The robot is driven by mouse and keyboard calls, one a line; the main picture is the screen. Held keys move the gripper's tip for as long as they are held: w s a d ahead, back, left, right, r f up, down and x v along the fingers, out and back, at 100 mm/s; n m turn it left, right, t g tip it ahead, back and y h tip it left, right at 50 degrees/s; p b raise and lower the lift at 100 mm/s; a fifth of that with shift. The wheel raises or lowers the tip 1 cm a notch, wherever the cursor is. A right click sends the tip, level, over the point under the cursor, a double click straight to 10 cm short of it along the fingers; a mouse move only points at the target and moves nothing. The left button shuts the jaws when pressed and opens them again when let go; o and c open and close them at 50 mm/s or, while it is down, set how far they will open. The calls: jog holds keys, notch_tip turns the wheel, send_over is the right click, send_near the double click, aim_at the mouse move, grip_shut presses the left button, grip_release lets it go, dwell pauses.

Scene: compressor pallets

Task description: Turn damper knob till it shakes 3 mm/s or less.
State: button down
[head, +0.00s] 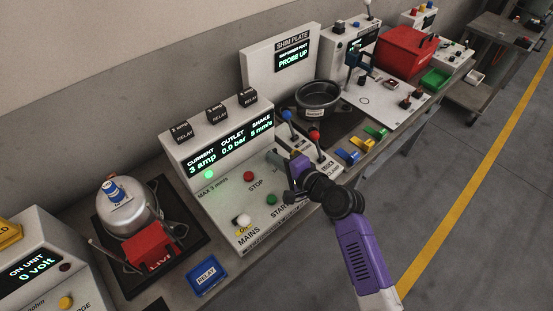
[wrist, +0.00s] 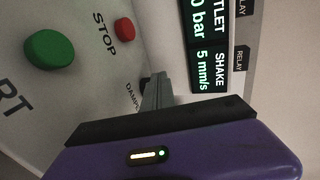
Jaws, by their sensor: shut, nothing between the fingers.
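The white control panel (head: 205,150) carries a display (head: 230,140) reading current 3 amp, outlet 0.0 bar and shake. The shake readout is clear in the wrist view as 5 mm/s (wrist: 205,72). "MAX 3 mm/s" is printed below the display, near a lit green lamp (head: 208,174). My gripper (head: 274,158) is over the right part of the panel, its fingers shut and empty. In the wrist view the fingers (wrist: 158,88) point at the panel beside a partly hidden "DAMPE…" label. The damper knob is mostly hidden by the fingers; I cannot tell whether they touch it.
The red stop button (head: 248,176) and green start button (head: 271,199) are left of my gripper. Levers with blue and red knobs (head: 314,135) stand close behind it. A compressor tank (head: 130,208) is at left and a blue relay tray (head: 207,275) in front.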

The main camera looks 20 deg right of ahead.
jog(key=shift+w+a, duration=0.15)
jog(key=shift+a, duration=0.05)
jog(key=shift+w+a, duration=0.2)
jog(key=shift+w+a+p, duration=0.45)
jog(key=shift+a+p, duration=0.05)
jog(key=shift+a, duration=0.05)
jog(key=shift+d, duration=0.15)
dwell(0.6)
